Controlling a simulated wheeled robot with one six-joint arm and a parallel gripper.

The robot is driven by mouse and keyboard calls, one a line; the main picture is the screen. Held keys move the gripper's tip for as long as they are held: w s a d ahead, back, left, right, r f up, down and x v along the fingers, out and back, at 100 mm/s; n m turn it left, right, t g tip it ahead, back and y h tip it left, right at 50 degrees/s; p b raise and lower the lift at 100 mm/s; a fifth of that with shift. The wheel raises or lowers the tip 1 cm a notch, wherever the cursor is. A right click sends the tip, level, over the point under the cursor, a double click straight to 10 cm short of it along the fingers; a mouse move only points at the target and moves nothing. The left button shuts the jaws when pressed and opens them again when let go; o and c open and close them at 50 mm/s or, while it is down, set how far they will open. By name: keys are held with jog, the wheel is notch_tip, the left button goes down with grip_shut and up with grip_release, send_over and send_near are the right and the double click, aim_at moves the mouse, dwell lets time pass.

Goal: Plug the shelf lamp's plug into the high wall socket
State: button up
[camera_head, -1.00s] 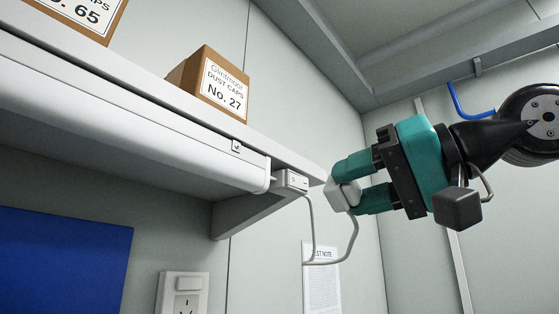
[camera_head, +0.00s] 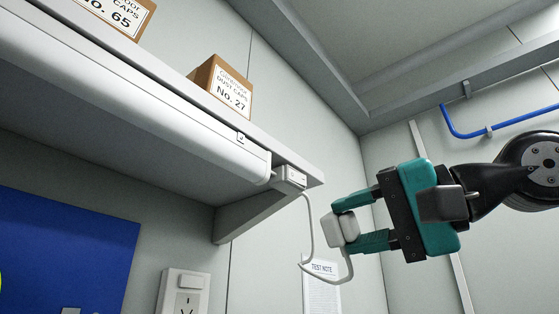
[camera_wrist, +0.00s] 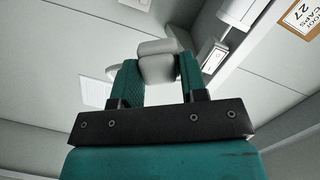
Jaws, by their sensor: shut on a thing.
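My gripper (camera_head: 358,223) is shut on the white plug (camera_head: 340,230), which sits between its teal fingers to the right of the shelf end. The plug also shows between the fingers in the wrist view (camera_wrist: 159,66). The lamp is a long white tube under the shelf. A white wall socket (camera_head: 184,295) shows at the bottom of the head view, partly cut off, left of and below the plug. The plug's pins are not visible.
The shelf (camera_head: 215,105) carries a box marked No. 27 (camera_head: 222,86) and another box (camera_head: 118,12). A blue panel (camera_head: 65,245) covers the wall at left. A test note (camera_head: 321,287) hangs behind the cord. A blue pipe (camera_head: 500,127) runs at right.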

jog(key=w+a+f+m+y+b, duration=0.1)
jog(key=w+a+f+m+b, duration=0.1)
jog(key=w+a+f+m, duration=0.3)
jog(key=w+a+f, duration=0.3)
jog(key=a+f, duration=0.1)
jog(key=a, duration=0.3)
jog(key=shift+w+m, duration=0.3)
jog(key=shift+w, duration=0.1)
dwell(0.9)
jog(key=shift+w, duration=0.1)
